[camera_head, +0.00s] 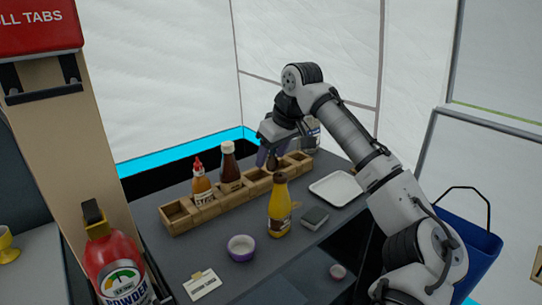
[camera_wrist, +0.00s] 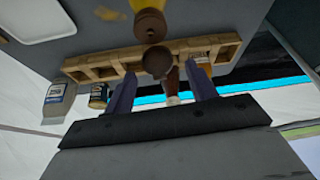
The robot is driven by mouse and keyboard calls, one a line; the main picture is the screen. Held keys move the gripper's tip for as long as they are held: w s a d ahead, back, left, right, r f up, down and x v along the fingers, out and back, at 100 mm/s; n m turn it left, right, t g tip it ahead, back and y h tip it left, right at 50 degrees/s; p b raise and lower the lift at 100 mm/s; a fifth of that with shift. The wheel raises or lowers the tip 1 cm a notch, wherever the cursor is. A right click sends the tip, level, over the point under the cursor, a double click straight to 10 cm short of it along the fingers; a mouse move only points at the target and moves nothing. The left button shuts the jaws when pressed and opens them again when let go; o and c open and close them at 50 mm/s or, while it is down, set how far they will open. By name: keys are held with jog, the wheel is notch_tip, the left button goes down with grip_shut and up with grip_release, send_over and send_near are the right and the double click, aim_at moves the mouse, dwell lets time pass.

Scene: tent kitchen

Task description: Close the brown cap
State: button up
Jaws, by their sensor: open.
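A yellow bottle (camera_head: 280,212) with a brown cap (camera_head: 279,180) stands upright on the counter in front of the wooden rack. In the wrist view, its brown cap (camera_wrist: 150,26) shows near the top edge. A darker brown round cap (camera_wrist: 157,62) shows just past my fingertips, over the rack.
The wooden rack (camera_head: 178,215) holds an orange sauce bottle (camera_head: 202,187) and a dark brown bottle (camera_head: 229,167). A jar (camera_head: 311,135) stands behind the rack.

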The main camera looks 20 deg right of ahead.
jog(key=shift+w+a+f, duration=0.15)
jog(key=shift+w+f, duration=0.05)
jog(key=shift+f, duration=0.45)
jog(key=c, duration=1)
